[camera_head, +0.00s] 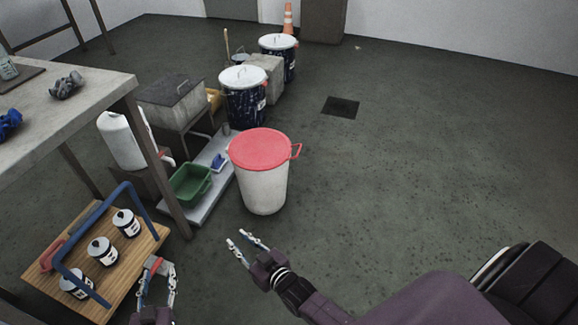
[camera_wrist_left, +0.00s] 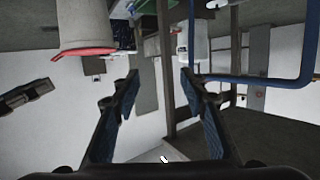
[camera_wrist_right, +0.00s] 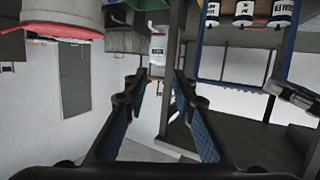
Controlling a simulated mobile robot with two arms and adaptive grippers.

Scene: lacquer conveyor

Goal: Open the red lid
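The red lid (camera_head: 262,149) lies flat on a white bucket (camera_head: 264,190) that stands on the floor in the middle of the head view. A red loop handle or tab (camera_head: 297,151) sticks out at the lid's right side. The lid covers the bucket's top. It also shows in the left wrist view (camera_wrist_left: 82,51) and the right wrist view (camera_wrist_right: 60,31). My right gripper (camera_head: 238,238) is open and empty, nearer to me than the bucket and apart from it. My left gripper (camera_head: 158,279) is open and empty, beside the wooden tray, further from the bucket.
A wooden tray (camera_head: 155,238) with a blue handle and several small cans is at lower left. A table (camera_head: 60,110) stands above it. Left of the bucket are a green bin (camera_head: 190,185) and a low grey platform (camera_head: 207,205). Dark drums (camera_head: 245,105) stand behind. Floor to the right is clear.

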